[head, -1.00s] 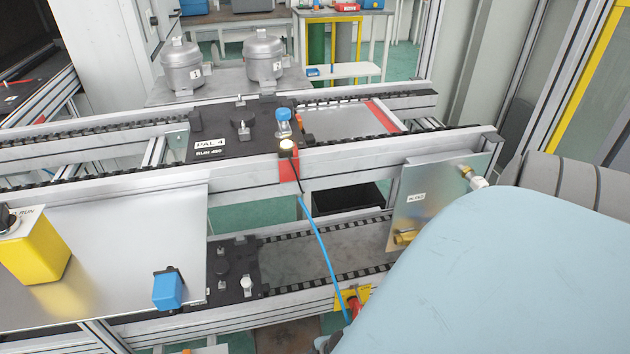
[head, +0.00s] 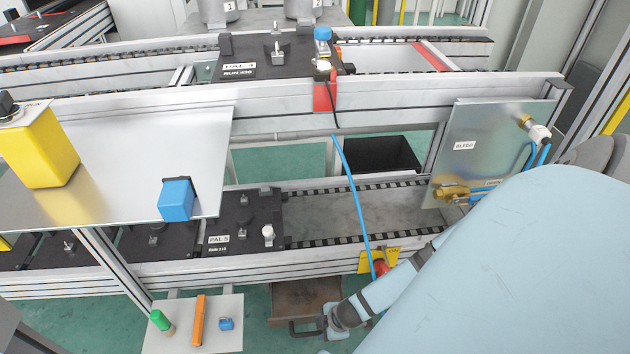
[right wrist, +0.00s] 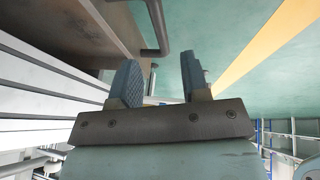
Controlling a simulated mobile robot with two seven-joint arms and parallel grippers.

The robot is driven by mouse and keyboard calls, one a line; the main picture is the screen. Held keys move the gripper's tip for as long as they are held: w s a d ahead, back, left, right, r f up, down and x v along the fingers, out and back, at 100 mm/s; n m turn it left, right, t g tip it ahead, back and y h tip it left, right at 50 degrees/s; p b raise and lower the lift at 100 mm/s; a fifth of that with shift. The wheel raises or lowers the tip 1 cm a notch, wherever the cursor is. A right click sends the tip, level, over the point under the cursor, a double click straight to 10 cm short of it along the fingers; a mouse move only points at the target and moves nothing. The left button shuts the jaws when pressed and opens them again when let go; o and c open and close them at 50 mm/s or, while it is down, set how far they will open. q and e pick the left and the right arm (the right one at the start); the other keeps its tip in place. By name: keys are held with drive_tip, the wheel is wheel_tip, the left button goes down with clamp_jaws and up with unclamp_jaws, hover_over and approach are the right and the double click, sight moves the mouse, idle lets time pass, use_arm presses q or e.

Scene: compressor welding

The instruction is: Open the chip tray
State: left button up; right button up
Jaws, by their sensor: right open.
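The chip tray (head: 305,297), a brownish metal drawer with a dark bar handle (head: 301,329) on its front, sits low under the lower conveyor in the head view. My right gripper (head: 322,322) is just right of the handle; its fingers are hard to make out there. In the right wrist view, my right gripper (right wrist: 160,75) is open with nothing between its fingers. The dark handle (right wrist: 156,30) shows beyond the fingertips, apart from them, and the brown tray (right wrist: 85,28) is at upper left. My left gripper is out of view.
A pale shelf (head: 215,338) with a green-capped item, an orange tool and a blue item stands left of the tray. The lower conveyor rail (head: 300,278) runs above it.

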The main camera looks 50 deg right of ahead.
sight(313, 333)
drive_tip(key=b+x, duration=0.2)
drive_tip(key=x, duration=0.3)
drive_tip(key=shift+f, duration=0.15)
drive_tip(key=shift+w+a+f+b, duration=0.15)
drive_tip(key=shift+w+f+b, duration=0.15)
drive_tip(key=shift+f, duration=0.3)
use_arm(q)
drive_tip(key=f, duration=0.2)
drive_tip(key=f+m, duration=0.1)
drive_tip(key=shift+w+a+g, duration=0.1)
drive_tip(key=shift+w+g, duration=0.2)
